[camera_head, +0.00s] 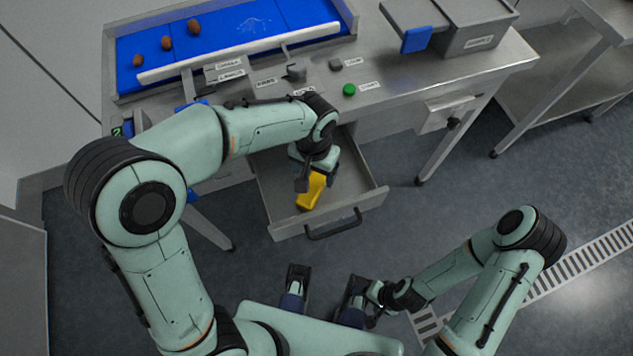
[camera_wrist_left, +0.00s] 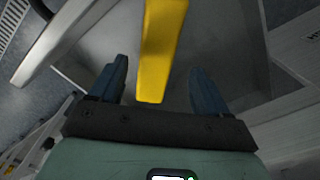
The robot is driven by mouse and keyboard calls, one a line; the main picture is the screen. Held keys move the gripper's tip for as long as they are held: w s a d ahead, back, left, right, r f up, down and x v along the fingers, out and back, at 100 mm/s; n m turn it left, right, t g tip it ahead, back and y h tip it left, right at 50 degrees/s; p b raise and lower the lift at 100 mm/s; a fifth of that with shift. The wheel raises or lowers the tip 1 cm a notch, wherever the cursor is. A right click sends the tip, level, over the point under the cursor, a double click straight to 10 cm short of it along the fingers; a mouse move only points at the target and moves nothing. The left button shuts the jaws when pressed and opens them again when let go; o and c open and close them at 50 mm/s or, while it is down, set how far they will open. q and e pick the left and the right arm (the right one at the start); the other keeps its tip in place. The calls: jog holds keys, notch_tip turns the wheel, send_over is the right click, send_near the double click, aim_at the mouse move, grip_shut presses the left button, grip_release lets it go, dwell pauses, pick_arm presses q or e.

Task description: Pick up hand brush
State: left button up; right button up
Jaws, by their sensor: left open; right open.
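The hand brush (camera_head: 311,190) shows as a yellow piece lying in the open drawer (camera_head: 350,175) under the table. In the left wrist view its yellow handle (camera_wrist_left: 160,50) runs down from the top edge and ends between the fingers. My left gripper (camera_head: 305,180) reaches down into the drawer over the brush and partly hides it. Its two dark blue fingers (camera_wrist_left: 158,85) are spread, one on each side of the handle, with a gap on both sides. My right gripper (camera_head: 374,293) is low in the head view, away from the drawer, open. The brush's bristles cannot be made out.
The drawer's front wall and dark handle (camera_head: 335,225) face me. Above it, the table holds a blue sorting tray (camera_head: 215,40) with brown dates, a green button (camera_head: 349,89) and a metal box (camera_head: 470,40). Floor right of the drawer is clear.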

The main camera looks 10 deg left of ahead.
aim_at(316, 181)
pick_arm(q)
jog(key=f, duration=0.3)
jog(key=f+b, duration=0.1)
jog(key=f, duration=0.1)
jog(key=shift+s+d, duration=0.15)
jog(key=shift+s, duration=0.1)
jog(key=shift+r, duration=0.15)
jog(key=c, duration=1.2)
